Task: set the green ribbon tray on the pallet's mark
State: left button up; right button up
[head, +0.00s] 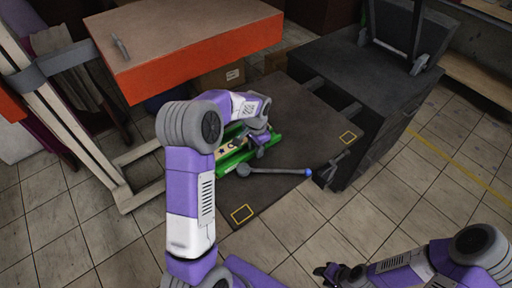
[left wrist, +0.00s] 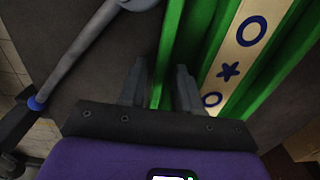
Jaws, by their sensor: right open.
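The green ribbon tray (head: 236,160) holds a cream ribbon with blue marks and lies on or just over the dark pallet (head: 285,205); I cannot tell if it touches. My left arm hides part of it. My right gripper (head: 332,272) is open and empty, low over the floor.
A grey rod with a blue tip (head: 285,171) reaches across the pallet beside the tray. An orange-sided table (head: 195,55) stands at the back left, with a wooden frame (head: 75,120) beside it. A dark cabinet (head: 350,80) stands right. The front floor is clear.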

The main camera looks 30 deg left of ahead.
pick_arm(q)
notch_tip(320, 180, up, 12)
jog(key=p, duration=0.3)
jog(key=shift+r, duration=0.2)
dwell(0.6)
